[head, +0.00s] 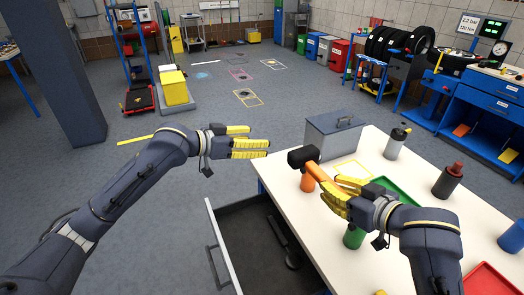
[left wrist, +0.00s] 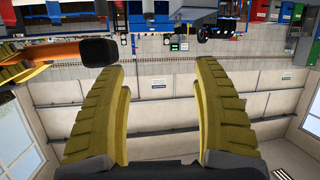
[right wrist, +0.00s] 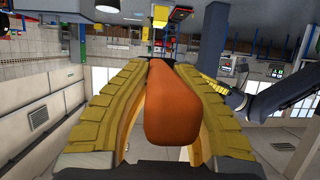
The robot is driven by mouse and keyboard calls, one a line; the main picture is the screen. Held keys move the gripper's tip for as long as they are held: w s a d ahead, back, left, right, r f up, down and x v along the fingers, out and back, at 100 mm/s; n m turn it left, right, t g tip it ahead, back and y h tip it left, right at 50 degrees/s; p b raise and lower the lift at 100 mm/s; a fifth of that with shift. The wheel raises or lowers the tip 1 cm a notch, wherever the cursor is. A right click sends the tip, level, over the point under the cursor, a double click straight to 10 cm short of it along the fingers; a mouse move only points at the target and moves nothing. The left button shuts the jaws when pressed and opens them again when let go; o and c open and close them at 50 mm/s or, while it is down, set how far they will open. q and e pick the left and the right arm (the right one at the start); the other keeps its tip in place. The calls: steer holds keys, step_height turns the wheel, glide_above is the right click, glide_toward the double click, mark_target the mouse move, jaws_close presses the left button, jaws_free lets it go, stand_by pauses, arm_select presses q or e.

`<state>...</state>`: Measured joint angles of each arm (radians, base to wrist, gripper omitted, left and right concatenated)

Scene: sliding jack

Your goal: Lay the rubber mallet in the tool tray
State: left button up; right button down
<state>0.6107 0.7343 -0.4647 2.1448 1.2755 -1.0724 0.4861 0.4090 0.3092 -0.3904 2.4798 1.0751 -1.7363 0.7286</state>
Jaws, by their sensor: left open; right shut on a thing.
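The rubber mallet has a black head (head: 302,157) and an orange handle (right wrist: 172,105). My right gripper (head: 338,190) is shut on the handle and holds the mallet above the workbench, with the head pointing left. The mallet head also shows at the upper left of the left wrist view (left wrist: 97,50). My left gripper (head: 252,148) is open and empty, left of the mallet head and apart from it. A green tray (head: 402,194) lies on the bench behind my right gripper, partly hidden. A red tray (head: 490,282) is at the lower right. I cannot tell which is the tool tray.
A grey toolbox (head: 335,136) stands at the bench's back corner, near a yellow outlined square (head: 353,171). An orange cylinder (head: 307,183), a green one (head: 353,237) and several bottles stand on the bench. An open drawer (head: 250,238) sticks out left, holding dark tools.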

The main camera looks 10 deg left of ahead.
mark_target(293, 154)
arm_select(q)
steer(key=s+d+r+m+g+h, duration=0.1)
steer(key=s+d+r+m+g, duration=0.15)
steer(key=s+d, duration=0.35)
steer(key=shift+x, duration=4.85)
steer(key=shift+s+f, duration=0.2)
steer(key=shift+c, duration=0.2)
arm_select(e)
steer(key=shift+a, duration=0.1)
arm_select(q)
jaws_close()
arm_select(e)
steer(key=c, duration=1.2)
jaws_free()
